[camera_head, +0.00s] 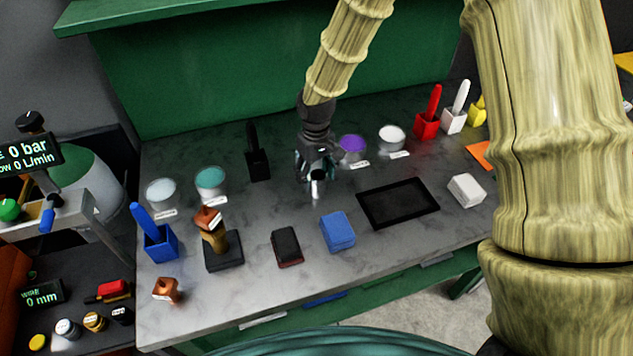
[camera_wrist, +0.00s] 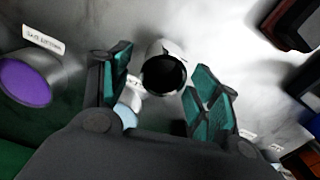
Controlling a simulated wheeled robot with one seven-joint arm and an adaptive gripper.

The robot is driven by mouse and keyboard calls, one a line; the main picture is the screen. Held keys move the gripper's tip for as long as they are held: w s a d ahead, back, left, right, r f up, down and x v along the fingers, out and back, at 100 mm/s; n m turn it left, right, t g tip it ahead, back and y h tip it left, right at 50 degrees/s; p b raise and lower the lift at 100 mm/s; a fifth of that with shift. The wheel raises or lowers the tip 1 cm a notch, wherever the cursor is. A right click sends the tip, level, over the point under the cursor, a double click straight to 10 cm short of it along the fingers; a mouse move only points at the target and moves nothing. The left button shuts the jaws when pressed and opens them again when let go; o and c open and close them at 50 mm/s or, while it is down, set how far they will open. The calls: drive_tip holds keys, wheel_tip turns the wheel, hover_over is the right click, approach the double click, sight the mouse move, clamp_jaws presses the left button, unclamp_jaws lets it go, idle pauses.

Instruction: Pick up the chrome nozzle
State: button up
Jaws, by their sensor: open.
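The chrome nozzle (camera_wrist: 165,70) is a short shiny cylinder with a dark round opening facing the wrist camera. In the wrist view it lies between and slightly beyond the two green-padded fingers of my gripper (camera_wrist: 160,82), with visible gaps at the sides. In the head view my gripper (camera_head: 316,168) points down over the middle of the bench. A bit of bright metal, the chrome nozzle (camera_head: 318,188), shows just below the fingers, mostly hidden by them. My gripper is open and holds nothing.
A purple-filled pot (camera_head: 352,147) and a white pot (camera_head: 392,137) stand right of my gripper. A black holder (camera_head: 257,165) stands left. In front are a black tray (camera_head: 398,202), a blue block (camera_head: 338,231) and a dark block (camera_head: 286,246). Bare bench (camera_head: 285,205) lies between.

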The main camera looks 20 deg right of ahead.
sight(318, 186)
drive_tip(key=shift+s+d+f+p, duration=0.15)
drive_tip(key=shift+s+f+p, duration=0.5)
drive_tip(key=shift+s, duration=0.25)
drive_tip(key=shift+w+f+p, duration=0.15)
drive_tip(key=shift+w+f, duration=0.15)
drive_tip(key=shift+f, duration=0.35)
drive_tip(key=shift+w+f+p, duration=0.15)
drive_tip(key=shift+w+f, duration=0.1)
drive_tip(key=shift+f, duration=0.4)
drive_tip(key=shift+s+r, duration=0.2)
drive_tip(key=shift+s, duration=0.1)
drive_tip(key=shift+w+f, duration=0.2)
drive_tip(key=c, duration=1.1)
drive_tip(key=shift+s+r, duration=0.15)
